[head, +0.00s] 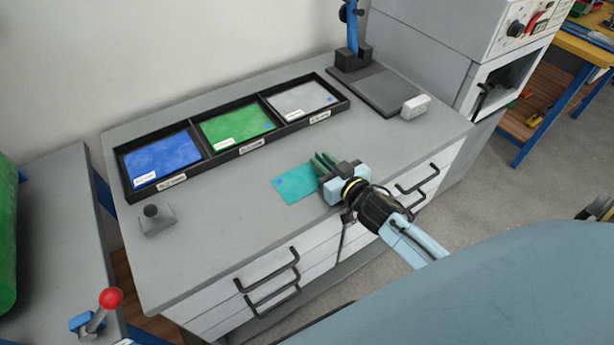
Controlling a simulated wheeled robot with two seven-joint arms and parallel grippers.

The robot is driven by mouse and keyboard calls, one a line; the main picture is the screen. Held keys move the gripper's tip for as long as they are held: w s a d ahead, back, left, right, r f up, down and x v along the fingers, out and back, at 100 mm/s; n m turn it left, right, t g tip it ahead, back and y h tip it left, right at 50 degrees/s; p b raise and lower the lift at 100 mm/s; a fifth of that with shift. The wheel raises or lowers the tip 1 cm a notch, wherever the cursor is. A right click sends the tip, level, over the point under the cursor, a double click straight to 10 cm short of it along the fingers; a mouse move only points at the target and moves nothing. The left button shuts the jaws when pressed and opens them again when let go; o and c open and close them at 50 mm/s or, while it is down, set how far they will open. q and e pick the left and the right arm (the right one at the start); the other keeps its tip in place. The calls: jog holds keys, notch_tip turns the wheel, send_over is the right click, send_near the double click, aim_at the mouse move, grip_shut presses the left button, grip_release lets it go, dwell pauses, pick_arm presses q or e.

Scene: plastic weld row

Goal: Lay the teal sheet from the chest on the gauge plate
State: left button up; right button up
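The teal sheet (297,184), with a small blue mark near its left side, is over the front middle of the grey chest top (230,225). My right gripper (324,162) is at the sheet's right edge, its fingers overlapping that edge in the picture. I cannot tell whether the fingers are closed on the sheet, or whether the sheet touches the top. A flat dark grey plate (388,92) at the back right, by a blue upright stand (352,35), looks like the gauge plate; nothing lies on it. My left gripper is not in view.
A black three-compartment tray (241,151) holds blue (163,156), green (236,125) and light grey (301,99) sheets. A small white box (416,107) stands beside the plate. A knobbed block (156,218) is at the left. The top between gripper and plate is clear.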

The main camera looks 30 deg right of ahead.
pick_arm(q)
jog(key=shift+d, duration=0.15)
pick_arm(e)
grip_shut()
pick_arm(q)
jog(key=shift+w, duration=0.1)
